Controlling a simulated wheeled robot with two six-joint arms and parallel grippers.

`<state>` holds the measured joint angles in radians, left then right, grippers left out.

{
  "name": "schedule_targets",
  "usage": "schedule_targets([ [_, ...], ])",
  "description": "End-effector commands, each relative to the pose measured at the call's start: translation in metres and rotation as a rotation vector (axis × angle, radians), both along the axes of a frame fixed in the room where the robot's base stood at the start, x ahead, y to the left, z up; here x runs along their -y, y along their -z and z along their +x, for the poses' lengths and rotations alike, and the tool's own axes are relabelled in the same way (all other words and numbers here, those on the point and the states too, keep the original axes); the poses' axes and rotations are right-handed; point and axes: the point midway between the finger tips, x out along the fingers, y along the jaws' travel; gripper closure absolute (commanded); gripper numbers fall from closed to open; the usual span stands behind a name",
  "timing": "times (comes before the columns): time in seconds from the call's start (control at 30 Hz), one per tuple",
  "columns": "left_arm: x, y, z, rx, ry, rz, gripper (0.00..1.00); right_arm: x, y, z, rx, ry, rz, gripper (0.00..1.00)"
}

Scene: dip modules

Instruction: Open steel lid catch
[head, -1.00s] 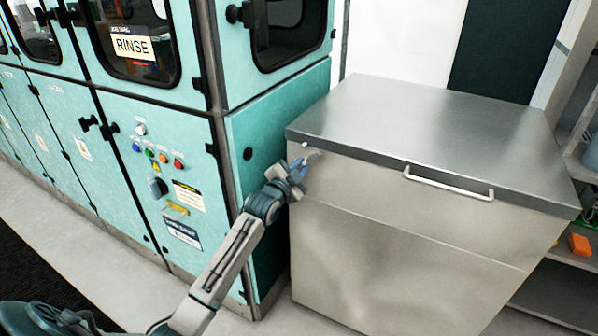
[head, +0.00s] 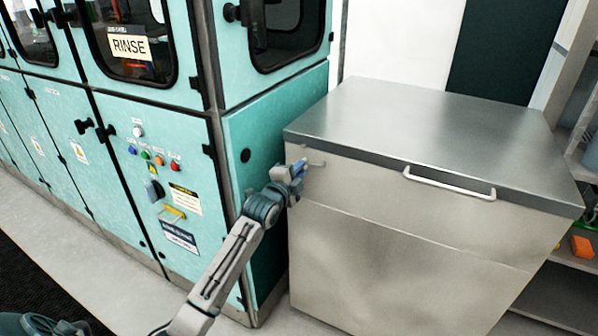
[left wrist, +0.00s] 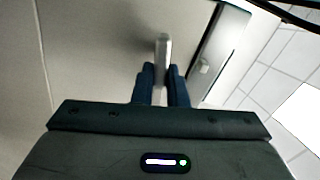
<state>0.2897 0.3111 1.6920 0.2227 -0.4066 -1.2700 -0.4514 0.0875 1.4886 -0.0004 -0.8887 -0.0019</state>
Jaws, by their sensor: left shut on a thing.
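The steel lid (head: 430,125) lies shut on a large steel box (head: 400,255), with a pale bar handle (head: 450,184) at its front. The small catch (head: 317,163) is near the box's upper left front corner, just below the lid's edge. In the left wrist view the catch's pale lever (left wrist: 163,46) stands between the two dark fingertips. My left gripper (head: 298,169) is shut on this lever; it also shows in the wrist view (left wrist: 165,78). My right gripper is out of view.
A teal machine (head: 245,140) with a RINSE sign (head: 129,47) and coloured buttons stands close on the left of the box. A shelf (head: 560,280) with an orange block (head: 581,246) is at the right. Floor in front is clear.

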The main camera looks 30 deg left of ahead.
Motion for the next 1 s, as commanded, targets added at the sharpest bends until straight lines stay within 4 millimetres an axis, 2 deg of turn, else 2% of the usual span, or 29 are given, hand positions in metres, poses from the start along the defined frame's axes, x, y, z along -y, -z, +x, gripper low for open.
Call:
schedule_targets([
  [0.33,0.000,0.001,0.000,-0.001,0.000,0.001,1.00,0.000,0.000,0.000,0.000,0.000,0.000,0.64],
  [0.37,0.000,0.001,0.000,-0.001,0.000,0.001,0.83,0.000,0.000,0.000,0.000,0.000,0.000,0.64],
  [0.47,0.000,0.000,0.000,-0.001,0.000,0.001,0.65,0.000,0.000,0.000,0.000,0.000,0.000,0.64],
  [0.77,0.000,0.001,-0.001,-0.001,0.000,0.001,0.65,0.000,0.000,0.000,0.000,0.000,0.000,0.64],
  [0.87,0.000,0.002,-0.009,-0.002,0.000,0.002,0.65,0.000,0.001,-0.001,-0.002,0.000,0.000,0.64],
  [1.0,0.000,0.002,-0.033,-0.001,0.001,0.004,0.65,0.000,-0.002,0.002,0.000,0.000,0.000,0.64],
])
